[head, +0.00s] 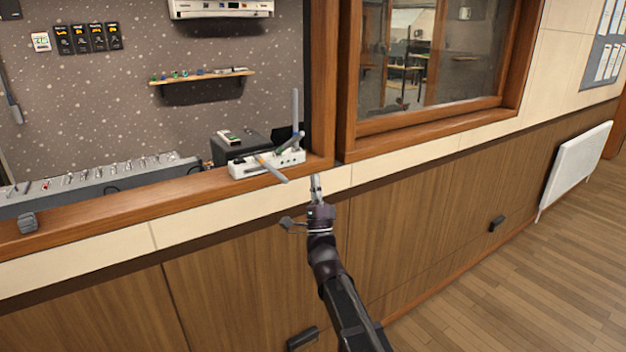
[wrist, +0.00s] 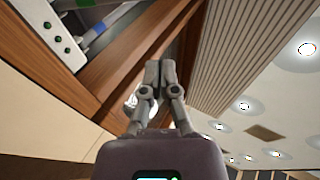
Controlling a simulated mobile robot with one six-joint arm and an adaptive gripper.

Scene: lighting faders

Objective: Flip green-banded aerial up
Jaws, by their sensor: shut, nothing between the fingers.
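A white box with aerials (head: 240,171) sits on the wooden window ledge. One grey aerial (head: 295,105) stands upright at its right end, with a bluish band low on it. Another grey aerial (head: 274,173) with an orange-yellow band is tilted down over the front edge.
A black case (head: 238,143) stands behind the box, and a grey mixing desk (head: 110,180) lies left beyond the ledge. A wooden window post (head: 322,80) rises close to the box's right. The space in front of the panelled wall is free.

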